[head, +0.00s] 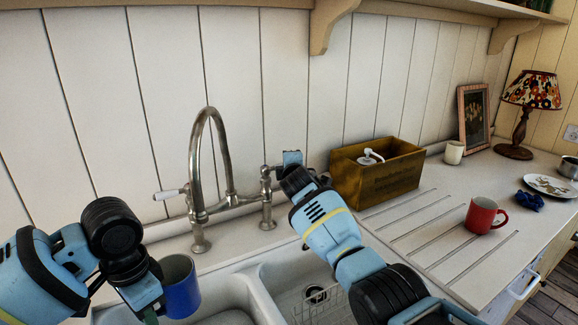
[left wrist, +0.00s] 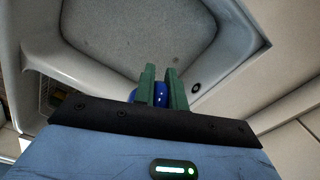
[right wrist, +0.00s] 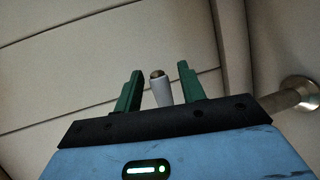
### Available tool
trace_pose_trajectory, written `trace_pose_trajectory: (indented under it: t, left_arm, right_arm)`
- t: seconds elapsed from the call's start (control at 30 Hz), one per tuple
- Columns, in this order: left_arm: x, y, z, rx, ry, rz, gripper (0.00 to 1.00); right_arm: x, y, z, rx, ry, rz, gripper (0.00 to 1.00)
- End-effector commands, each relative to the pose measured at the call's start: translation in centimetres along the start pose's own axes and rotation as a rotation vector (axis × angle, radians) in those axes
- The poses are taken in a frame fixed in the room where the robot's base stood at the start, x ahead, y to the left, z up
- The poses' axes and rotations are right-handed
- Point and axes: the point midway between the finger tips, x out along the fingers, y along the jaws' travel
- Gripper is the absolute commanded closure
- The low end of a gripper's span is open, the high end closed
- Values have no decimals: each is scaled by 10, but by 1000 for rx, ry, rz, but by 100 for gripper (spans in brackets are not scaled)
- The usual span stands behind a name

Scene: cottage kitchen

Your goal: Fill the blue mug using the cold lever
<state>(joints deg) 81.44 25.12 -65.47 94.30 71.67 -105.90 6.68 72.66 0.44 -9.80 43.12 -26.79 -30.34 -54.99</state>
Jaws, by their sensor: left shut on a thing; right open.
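The blue mug (head: 182,292) is upright over the left sink basin, left of and below the tap spout (head: 212,115). My left gripper (left wrist: 160,80) is shut on it; a bit of the mug (left wrist: 161,96) shows between the green fingers. My right gripper (head: 291,162) is at the tap's right-hand valve (head: 267,185). In the right wrist view, my right gripper (right wrist: 157,78) is open, with a pale lever with a brass end (right wrist: 161,90) between its fingers. The left lever (head: 168,193) has a white handle and points left. Lever markings are not readable. No water shows.
A wooden box (head: 375,180) stands right of my right gripper. A red mug (head: 484,215) is on the grooved drainboard. The right basin holds a wire rack (head: 312,305). A plank wall (head: 290,80) rises behind the tap.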

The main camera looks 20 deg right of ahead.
Motion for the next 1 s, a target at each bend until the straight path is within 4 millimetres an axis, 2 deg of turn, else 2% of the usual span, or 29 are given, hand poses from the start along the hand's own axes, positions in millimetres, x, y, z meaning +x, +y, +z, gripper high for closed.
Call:
trace_pose_trajectory:
  t: [0.47, 0.8, 1.0]
  left_arm:
    - [-1, 0, 0, 0, 2, -1, 100]
    - [-1, 0, 0, 0, 2, -1, 100]
    - [-1, 0, 0, 0, 2, -1, 100]
  right_arm:
    - [4, 0, 0, 1, 2, 0, 60]
    - [4, 0, 0, 0, 2, -1, 100]
    - [4, -1, 0, 0, 1, -2, 100]
